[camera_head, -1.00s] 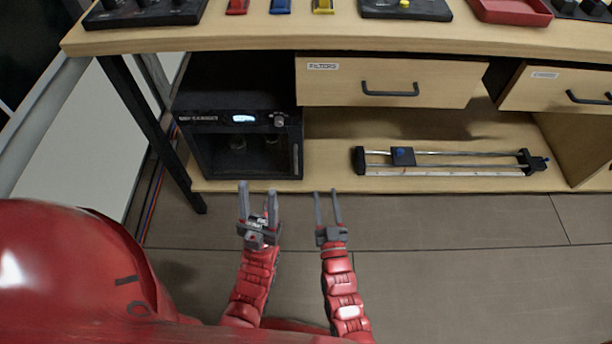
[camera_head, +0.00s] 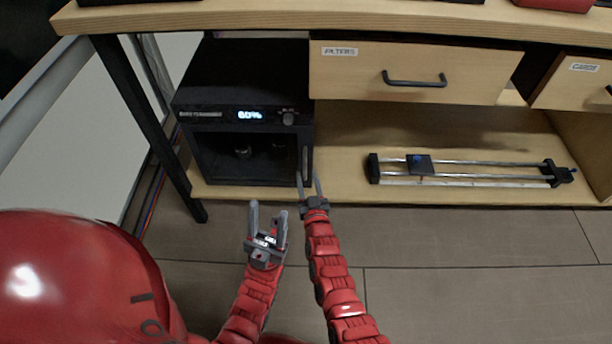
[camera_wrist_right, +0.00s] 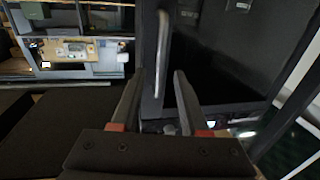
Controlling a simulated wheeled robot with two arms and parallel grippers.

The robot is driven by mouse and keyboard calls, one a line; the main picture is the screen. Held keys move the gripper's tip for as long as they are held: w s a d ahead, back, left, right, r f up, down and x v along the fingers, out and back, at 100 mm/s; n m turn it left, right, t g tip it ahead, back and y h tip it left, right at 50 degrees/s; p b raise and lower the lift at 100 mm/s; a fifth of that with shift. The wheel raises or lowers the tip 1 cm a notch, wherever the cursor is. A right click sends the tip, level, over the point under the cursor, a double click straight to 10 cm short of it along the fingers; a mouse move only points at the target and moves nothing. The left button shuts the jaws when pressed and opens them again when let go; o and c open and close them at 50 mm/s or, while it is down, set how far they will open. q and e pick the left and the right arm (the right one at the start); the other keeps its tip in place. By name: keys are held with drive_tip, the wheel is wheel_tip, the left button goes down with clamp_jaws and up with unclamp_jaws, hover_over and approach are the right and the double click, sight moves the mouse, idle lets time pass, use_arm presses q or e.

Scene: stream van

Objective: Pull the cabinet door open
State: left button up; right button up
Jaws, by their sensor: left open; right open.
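The black cabinet (camera_head: 245,100) stands at the left of the lower shelf, with a lit display on its front. Its dark glass door (camera_head: 240,158) looks shut. The upright bar handle (camera_head: 306,162) is at the door's right edge; it also shows as a grey bar in the right wrist view (camera_wrist_right: 162,50). My right gripper (camera_head: 309,181) is open at the handle's lower part. In the right wrist view, the bar's lower end appears between the open fingertips (camera_wrist_right: 159,75); I cannot tell whether they touch it. My left gripper (camera_head: 267,210) is open and empty, lower and to the left.
A drawer (camera_head: 415,72) with a black handle hangs right of the cabinet, above the shelf. A slider rail (camera_head: 470,172) lies on the shelf to the right. A black table leg (camera_head: 150,130) stands left of the cabinet. The floor (camera_head: 460,245) in front is clear.

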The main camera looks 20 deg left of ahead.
sight(306, 168)
drive_tip(key=shift+b+x, duration=0.35)
drive_tip(key=shift+x, duration=0.75)
drive_tip(key=shift+w+a+r, duration=0.1)
drive_tip(key=shift+w+a, duration=0.1)
drive_tip(key=shift+w, duration=0.25)
clamp_jaws()
